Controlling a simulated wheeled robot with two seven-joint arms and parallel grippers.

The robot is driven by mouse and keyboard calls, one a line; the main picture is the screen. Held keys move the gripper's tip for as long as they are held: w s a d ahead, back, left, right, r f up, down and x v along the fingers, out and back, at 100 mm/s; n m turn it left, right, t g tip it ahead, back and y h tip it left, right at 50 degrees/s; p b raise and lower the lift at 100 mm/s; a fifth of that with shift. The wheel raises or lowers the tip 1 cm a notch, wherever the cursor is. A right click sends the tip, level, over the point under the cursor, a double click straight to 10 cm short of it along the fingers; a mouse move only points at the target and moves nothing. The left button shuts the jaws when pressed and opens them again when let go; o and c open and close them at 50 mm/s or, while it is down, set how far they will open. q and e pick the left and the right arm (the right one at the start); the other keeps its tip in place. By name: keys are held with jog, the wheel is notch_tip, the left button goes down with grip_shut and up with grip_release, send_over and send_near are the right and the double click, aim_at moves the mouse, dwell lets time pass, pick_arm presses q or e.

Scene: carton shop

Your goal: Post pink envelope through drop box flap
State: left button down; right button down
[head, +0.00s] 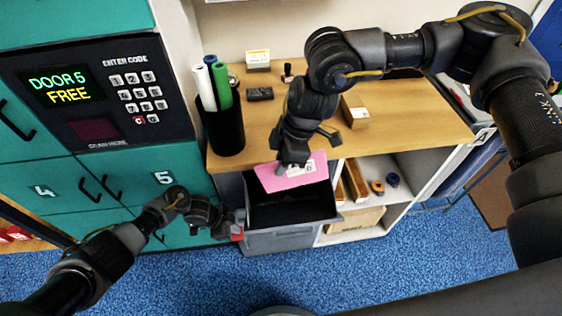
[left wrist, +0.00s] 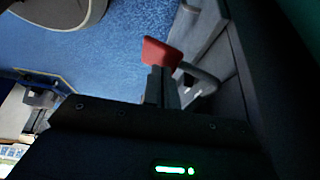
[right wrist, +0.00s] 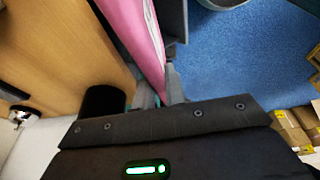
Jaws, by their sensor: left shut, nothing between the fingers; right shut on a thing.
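The pink envelope (head: 285,183), with a white label, is in my right gripper (head: 292,164), which is shut on it. It hangs tilted above the dark opening of the grey drop box (head: 285,240), beside the desk edge. The envelope also shows edge-on in the right wrist view (right wrist: 140,30). My left gripper (head: 238,218) is shut and empty at the left side of the box. A red tab (left wrist: 162,53) lies at its fingertips in the left wrist view, close to a grey bar (left wrist: 198,80); I cannot tell if they touch.
A wooden desk (head: 400,125) stands behind, with a black pen cup (head: 222,128) at its left end and a small carton (head: 354,112). Teal lockers (head: 60,215) with a keypad panel (head: 135,92) fill the left. White shelving (head: 388,172) is right of the box.

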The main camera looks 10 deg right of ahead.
jog(key=shift+w+f, duration=0.2)
jog(key=shift+f, duration=2.8)
jog(key=c, duration=1.4)
grip_release()
jog(key=shift+r, duration=4)
